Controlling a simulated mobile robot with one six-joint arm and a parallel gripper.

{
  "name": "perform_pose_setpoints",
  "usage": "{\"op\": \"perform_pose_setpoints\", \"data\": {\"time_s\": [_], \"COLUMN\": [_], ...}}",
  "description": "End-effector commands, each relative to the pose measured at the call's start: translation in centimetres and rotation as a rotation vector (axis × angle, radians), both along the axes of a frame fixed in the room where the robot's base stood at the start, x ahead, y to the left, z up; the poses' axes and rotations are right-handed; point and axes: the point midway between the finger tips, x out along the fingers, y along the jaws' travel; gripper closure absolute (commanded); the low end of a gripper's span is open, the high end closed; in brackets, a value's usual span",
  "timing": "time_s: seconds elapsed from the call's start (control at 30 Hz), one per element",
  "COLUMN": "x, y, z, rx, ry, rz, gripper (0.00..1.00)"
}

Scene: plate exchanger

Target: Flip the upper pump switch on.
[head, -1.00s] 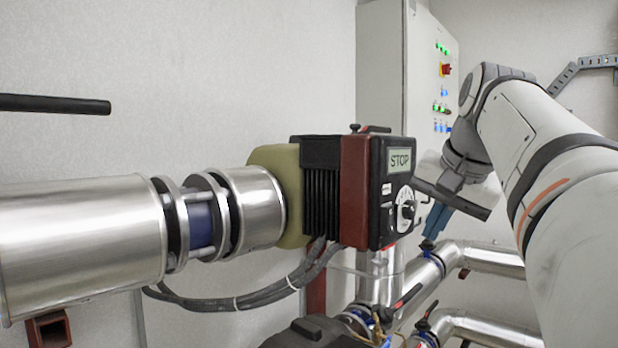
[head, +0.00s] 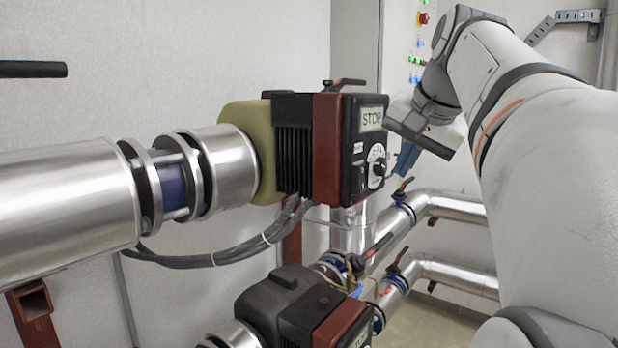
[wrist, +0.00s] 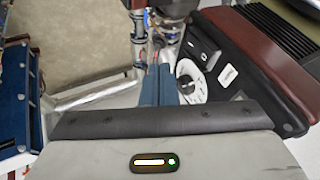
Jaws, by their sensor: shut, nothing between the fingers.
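The upper pump's control box (head: 368,150) is black with a dark red band and a display reading STOP. Its face carries a dial (head: 376,165) with a white scale and, low on the left, a small dark switch (head: 358,180). In the wrist view the switch (wrist: 208,55) is a black rocker beside the dial (wrist: 192,78); its on or off position is unclear. My gripper (head: 402,170) has blue fingers, shut and empty, just right of the box face. In the wrist view the fingers (wrist: 160,72) lie left of the dial, apart from the switch.
A second pump (head: 290,305) sits below. Silver pipes with valve handles (head: 403,185) run behind and below my gripper. A grey cabinet (head: 357,45) with lit buttons stands behind.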

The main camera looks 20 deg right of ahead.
Motion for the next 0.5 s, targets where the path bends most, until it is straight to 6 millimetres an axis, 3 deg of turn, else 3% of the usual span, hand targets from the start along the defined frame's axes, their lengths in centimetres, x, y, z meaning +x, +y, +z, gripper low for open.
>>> {"op": "perform_pose_setpoints", "data": {"time_s": [0.23,0.5], "x": [3.1,5.6], "y": [0.0,2.2], "z": [-4.3,-4.3], "rx": [0.001,0.001], "ry": [0.003,0.001], "rz": [0.002,0.003], "gripper": [1.00,1.00]}}
